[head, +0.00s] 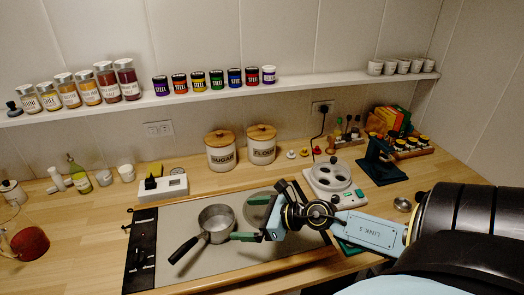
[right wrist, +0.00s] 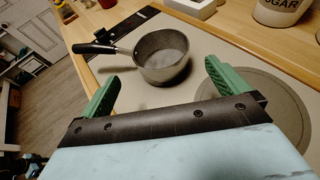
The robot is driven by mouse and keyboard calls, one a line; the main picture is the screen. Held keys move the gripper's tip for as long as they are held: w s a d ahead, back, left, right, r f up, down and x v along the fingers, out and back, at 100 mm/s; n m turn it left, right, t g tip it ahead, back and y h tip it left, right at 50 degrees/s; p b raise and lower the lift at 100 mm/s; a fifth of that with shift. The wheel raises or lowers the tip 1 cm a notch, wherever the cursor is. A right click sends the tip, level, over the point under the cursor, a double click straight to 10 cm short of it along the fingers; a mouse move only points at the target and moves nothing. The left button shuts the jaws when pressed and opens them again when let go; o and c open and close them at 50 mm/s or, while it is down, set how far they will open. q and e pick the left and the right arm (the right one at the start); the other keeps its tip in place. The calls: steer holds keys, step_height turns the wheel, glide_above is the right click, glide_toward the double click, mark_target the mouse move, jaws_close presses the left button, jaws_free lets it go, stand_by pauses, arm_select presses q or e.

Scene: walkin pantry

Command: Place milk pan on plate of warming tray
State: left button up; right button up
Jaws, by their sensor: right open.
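The milk pan (head: 216,222) is a small grey metal pan with a black handle. It stands upright on the grey top of the warming tray (head: 185,278), left of the tray's round plate (head: 257,207). Its handle points to the lower left in the head view. My right gripper (head: 246,220) is open, just right of the pan and over the plate's area. In the right wrist view the pan (right wrist: 163,62) shows beyond the two green fingers, not held, and the plate (right wrist: 270,112) lies partly behind the right finger. My left gripper is not in view.
A black control strip (head: 142,250) edges the tray's left side. Behind stand a white switch box (head: 163,188), sugar (head: 220,152) and flour (head: 261,146) canisters, and a white appliance with round wells (head: 336,180). A spice shelf (head: 200,95) runs above.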

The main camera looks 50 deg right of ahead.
steer(key=shift+b+v, duration=0.3)
steer(key=shift+v, duration=1.7)
